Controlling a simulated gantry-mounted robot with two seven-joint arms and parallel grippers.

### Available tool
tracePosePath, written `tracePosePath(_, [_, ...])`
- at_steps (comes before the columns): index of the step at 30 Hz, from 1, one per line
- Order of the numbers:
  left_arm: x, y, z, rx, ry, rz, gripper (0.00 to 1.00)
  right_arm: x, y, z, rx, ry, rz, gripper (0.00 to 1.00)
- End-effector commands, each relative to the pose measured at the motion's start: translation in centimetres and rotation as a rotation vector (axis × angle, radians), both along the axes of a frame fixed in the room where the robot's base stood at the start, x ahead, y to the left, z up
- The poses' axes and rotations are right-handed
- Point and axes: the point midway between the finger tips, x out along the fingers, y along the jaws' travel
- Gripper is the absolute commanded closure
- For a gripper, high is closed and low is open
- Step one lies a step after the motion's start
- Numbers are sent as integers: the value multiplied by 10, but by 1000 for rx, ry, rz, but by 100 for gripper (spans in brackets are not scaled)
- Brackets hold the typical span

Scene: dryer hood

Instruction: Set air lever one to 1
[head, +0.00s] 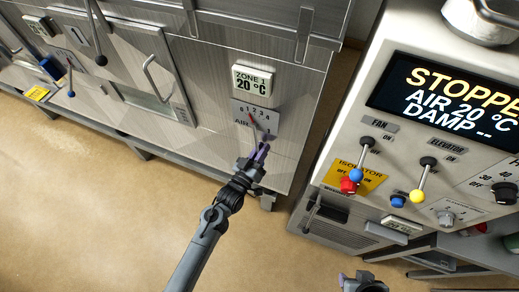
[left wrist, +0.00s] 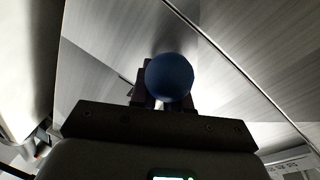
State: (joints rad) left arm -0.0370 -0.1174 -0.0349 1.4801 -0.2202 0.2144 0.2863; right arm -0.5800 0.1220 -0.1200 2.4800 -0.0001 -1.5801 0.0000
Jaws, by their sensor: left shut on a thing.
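The air lever plate (head: 262,112) is on the steel hood panel below the ZONE 1 display (head: 253,80). Its scale runs from 0 to 4, and its lower label is partly covered. A thin red mark shows near the low end of the scale; I cannot read the exact setting. My left gripper (head: 262,152) is at the plate's lower edge, shut on the lever's knob. The left wrist view shows this blue ball knob (left wrist: 169,77) between the fingers. My right gripper (head: 362,282) is only partly visible at the bottom edge, apart from the lever.
The control console (head: 375,130) stands at right, its screen reading STOPPED, AIR 20 °C, DAMP. It carries fan (head: 366,143) and elevator (head: 426,163) levers and a yellow isolator plate (head: 371,179). Another blue-knobbed lever (head: 70,82) is at far left. Open floor (head: 110,220) lies below the hood.

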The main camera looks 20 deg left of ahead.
Motion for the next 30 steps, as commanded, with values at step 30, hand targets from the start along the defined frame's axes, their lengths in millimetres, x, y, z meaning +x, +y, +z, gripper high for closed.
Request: tracePosePath(30, [-73, 17, -10, 2, 2, 0, 63, 0, -1, 0, -3, 2, 2, 57])
